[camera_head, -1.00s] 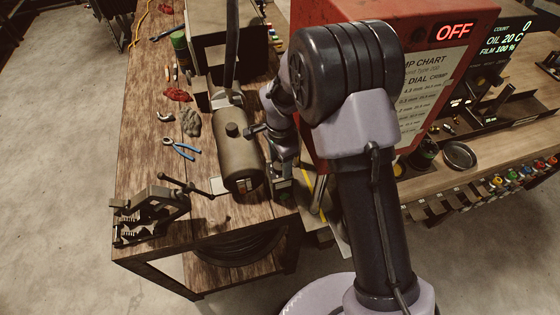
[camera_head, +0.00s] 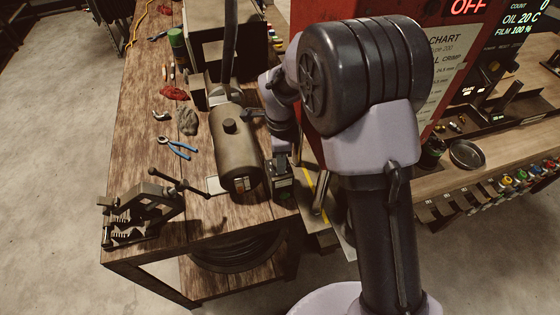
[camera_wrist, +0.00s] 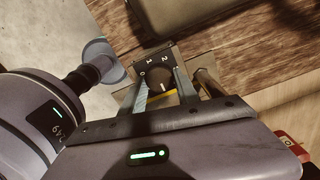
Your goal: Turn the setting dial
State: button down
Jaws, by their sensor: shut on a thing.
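The setting dial (camera_wrist: 155,79) is a dark round knob on a black plate marked 0, 1 and 2, seen in the wrist view. My gripper (camera_wrist: 161,76) has one finger on each side of the knob and is shut on it. The fingers hide the knob's sides, and a pale mark shows on its near face. In the head view my gripper points down beside the red machine (camera_head: 336,152), and the dial is hidden there.
A vise (camera_head: 140,215), blue pliers (camera_head: 176,149) and red rags are farther left. A display reading OFF (camera_head: 467,7) is on the machine; a round dish (camera_head: 467,154) lies right.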

jog(key=c, duration=0.9)
grip_release()
notch_tip(320, 180, up, 17)
jog(key=p, duration=0.2)
jog(key=shift+r+p, duration=0.2)
jog(key=shift+p, duration=0.2)
